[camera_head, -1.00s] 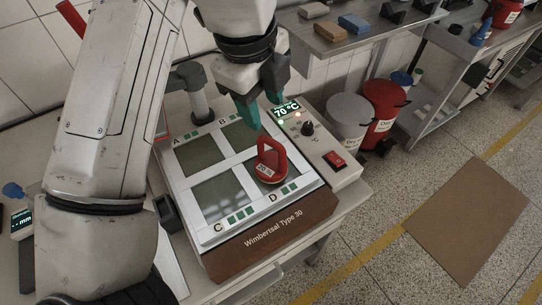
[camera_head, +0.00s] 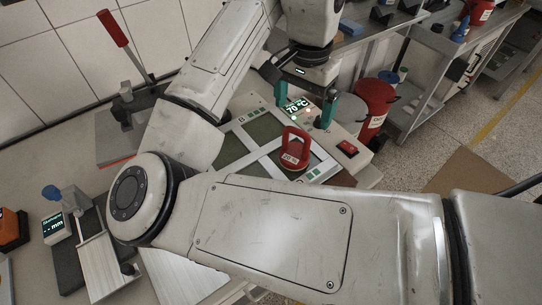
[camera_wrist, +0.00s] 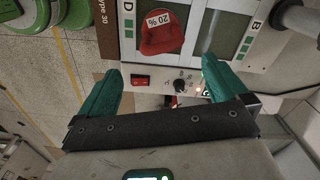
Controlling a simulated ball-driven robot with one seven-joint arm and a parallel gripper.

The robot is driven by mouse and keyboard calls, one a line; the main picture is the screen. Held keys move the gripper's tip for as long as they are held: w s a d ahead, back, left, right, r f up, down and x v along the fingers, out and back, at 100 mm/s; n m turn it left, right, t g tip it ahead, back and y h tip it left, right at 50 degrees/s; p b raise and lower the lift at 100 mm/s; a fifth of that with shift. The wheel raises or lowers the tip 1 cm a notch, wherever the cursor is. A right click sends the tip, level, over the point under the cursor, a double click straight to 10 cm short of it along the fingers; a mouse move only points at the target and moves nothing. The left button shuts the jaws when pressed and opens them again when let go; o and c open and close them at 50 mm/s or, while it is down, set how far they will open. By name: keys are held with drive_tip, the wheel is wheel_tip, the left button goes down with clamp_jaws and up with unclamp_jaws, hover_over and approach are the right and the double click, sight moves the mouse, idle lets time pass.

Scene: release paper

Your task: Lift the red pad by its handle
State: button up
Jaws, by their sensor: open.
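The red pad (camera_head: 291,160), with an upright red loop handle (camera_head: 295,135) and a white "20 %" label, sits on the lower-right panel, near the letter D, of the white four-panel plate device (camera_head: 314,175). My gripper (camera_head: 305,104) has teal fingers spread wide, with nothing between them. It is beyond the pad, above the "70 °C" display. In the wrist view the pad (camera_wrist: 163,38) lies ahead of my fingertips (camera_wrist: 162,66), apart from them. My arm hides the device's front part in the head view.
A red rocker switch (camera_head: 347,148) and a knob are on the device's control panel. A red bin (camera_head: 374,103) and a grey bin stand on the floor beyond. A lever tool (camera_head: 124,112) and a "mm" gauge (camera_head: 55,226) are on the left of the bench.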

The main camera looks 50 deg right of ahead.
sight(297, 134)
drive_tip(key=shift+s+f+n, duration=0.1)
drive_tip(key=shift+f+n, duration=0.2)
drive_tip(key=shift+n, duration=0.2)
wheel_tip(297, 134, down, 5)
drive_tip(key=shift+f, duration=0.1)
drive_tip(key=shift+w+a+f, duration=0.15)
drive_tip(key=shift+f, duration=1.2)
drive_tip(key=shift+w+a+f, duration=0.1)
drive_tip(key=shift+a+f, duration=0.05)
drive_tip(key=shift+f, duration=1.15)
drive_tip(key=shift+r, duration=0.1)
drive_tip(key=c, duration=1.8)
